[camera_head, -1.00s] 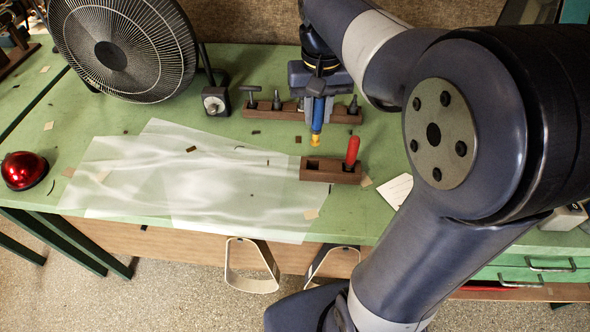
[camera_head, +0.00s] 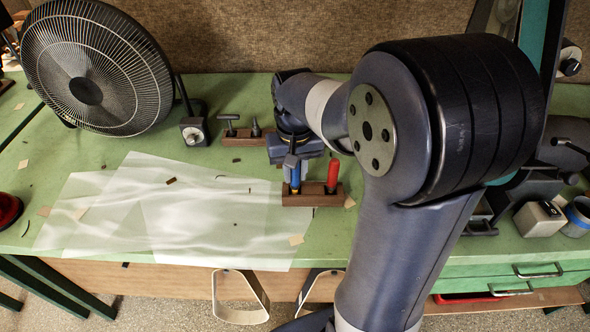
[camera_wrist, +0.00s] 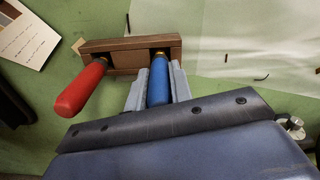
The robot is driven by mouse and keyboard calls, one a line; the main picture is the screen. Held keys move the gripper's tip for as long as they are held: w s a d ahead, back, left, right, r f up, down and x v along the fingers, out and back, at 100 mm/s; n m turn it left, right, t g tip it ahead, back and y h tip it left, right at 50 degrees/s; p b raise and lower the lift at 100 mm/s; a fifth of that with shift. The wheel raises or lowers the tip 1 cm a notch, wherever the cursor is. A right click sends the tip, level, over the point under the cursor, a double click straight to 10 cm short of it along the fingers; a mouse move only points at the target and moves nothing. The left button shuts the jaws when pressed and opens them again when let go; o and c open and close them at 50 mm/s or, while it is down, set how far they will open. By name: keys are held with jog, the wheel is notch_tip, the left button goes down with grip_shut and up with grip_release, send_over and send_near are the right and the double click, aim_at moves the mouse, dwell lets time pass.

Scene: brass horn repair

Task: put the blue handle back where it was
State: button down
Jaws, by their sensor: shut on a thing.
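The blue handle (camera_head: 295,180) is upright between the fingers of my gripper (camera_head: 292,168), which is shut on it. In the wrist view the blue handle (camera_wrist: 158,84) shows between the two grey fingertips (camera_wrist: 158,92). Its brass end meets the opening of the wooden block (camera_head: 313,199) on the side away from the red handle; how deep it sits is hidden. The red handle (camera_head: 333,174) stands in the block's other opening, just beside my gripper. In the wrist view the block (camera_wrist: 118,46) lies beyond both handles.
A longer wooden rack (camera_head: 240,139) with dark tools is behind, partly hidden by my arm. Translucent sheets (camera_head: 190,225) cover the bench to the left. A fan (camera_head: 88,88) and a small gauge (camera_head: 194,131) stand at the back left. A card (camera_wrist: 25,35) lies near the block.

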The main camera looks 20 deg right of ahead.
jog(key=shift+f, duration=0.1)
jog(key=c, duration=1.3)
grip_release()
jog(key=shift+o, duration=0.2)
notch_tip(320, 180, up, 12)
jog(key=shift+r+p, duration=0.15)
jog(key=shift+p, duration=0.2)
